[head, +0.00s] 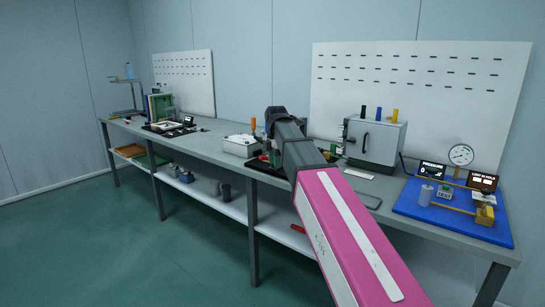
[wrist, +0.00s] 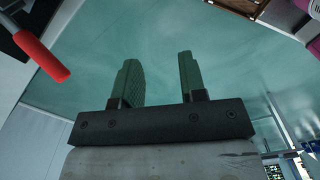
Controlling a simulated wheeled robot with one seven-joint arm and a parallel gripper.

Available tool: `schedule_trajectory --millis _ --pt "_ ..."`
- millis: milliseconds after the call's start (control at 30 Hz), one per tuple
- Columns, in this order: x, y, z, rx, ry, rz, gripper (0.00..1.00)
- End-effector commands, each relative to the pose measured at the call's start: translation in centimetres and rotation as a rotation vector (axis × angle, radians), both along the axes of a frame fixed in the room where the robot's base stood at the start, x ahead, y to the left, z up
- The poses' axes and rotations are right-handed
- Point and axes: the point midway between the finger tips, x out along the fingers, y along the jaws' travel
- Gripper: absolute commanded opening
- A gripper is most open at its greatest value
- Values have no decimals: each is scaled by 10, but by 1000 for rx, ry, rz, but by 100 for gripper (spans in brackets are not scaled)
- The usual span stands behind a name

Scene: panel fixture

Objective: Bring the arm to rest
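My gripper (wrist: 158,62) shows in the wrist view with two green ridged fingers spread apart. The gap between them is empty, with only the green floor behind it. My pink and dark grey arm reaches up across the middle of the head view, in front of the workbench (head: 215,141). The gripper itself cannot be made out in the head view. A red cylindrical handle (wrist: 42,55) lies at the upper left of the wrist view, apart from the fingers.
On the bench stand a grey cabinet (head: 372,142), a blue board (head: 410,201) with a gauge (head: 461,155), and a white box (head: 238,146). Pegboards (head: 425,90) rise behind. A lower shelf (head: 220,203) holds several items. The floor (head: 110,250) at the left is clear.

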Motion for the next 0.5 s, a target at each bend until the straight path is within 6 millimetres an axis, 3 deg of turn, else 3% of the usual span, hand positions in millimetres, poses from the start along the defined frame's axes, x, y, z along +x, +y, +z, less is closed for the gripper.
schedule_trajectory --millis 267,500 --pt "-9 -21 -47 -1 3 -195 38" --pt "-27 -51 -114 0 3 -495 38"
